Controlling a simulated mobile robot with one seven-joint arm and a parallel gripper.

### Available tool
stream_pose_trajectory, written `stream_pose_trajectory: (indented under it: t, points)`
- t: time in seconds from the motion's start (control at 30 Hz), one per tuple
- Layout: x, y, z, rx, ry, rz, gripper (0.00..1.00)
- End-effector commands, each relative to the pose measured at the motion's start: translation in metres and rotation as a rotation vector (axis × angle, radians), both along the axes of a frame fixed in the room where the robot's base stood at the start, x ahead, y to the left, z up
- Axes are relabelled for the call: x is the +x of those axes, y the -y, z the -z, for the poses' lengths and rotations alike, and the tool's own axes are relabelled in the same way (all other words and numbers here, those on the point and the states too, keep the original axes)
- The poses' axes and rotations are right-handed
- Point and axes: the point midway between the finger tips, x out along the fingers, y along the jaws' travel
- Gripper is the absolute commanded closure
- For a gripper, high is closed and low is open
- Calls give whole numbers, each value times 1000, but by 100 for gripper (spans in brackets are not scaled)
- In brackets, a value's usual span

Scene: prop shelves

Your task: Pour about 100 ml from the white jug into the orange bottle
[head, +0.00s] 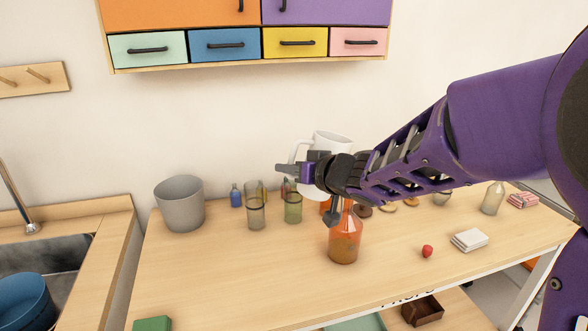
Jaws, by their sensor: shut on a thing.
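The white jug (331,142) is in the middle of the head view, lifted above the table and partly hidden behind my gripper. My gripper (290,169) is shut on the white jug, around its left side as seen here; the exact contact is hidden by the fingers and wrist. The jug looks close to upright; its contents do not show. The orange bottle (344,243) stands upright on the table just below and in front of my gripper. It is see-through, and its neck is partly covered by my wrist.
A grey bucket (180,205), a small blue bottle (236,196) and greenish glasses (256,212) stand left of the orange bottle. A red berry-like thing (427,251), white stacked cloths (469,240) and a clear bottle (492,199) lie or stand right. The front left tabletop is mostly clear.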

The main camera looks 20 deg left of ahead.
Motion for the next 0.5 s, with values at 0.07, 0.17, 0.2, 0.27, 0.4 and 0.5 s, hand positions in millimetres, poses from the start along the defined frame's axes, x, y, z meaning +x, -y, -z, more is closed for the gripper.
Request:
stream_pose_trajectory:
  t: [0.07, 0.17, 0.2, 0.27, 0.4, 0.5]
  points:
    - [-3, -4, 7, -34, 29, -4, 100]
    - [-4, -6, 10, -69, 55, -2, 100]
    - [-4, -6, 11, -81, 63, -1, 100]
    - [-5, -7, 13, -97, 74, -1, 100]
    - [-6, -9, 16, -124, 93, -2, 100]
    - [-8, -12, 20, -147, 110, -3, 100]
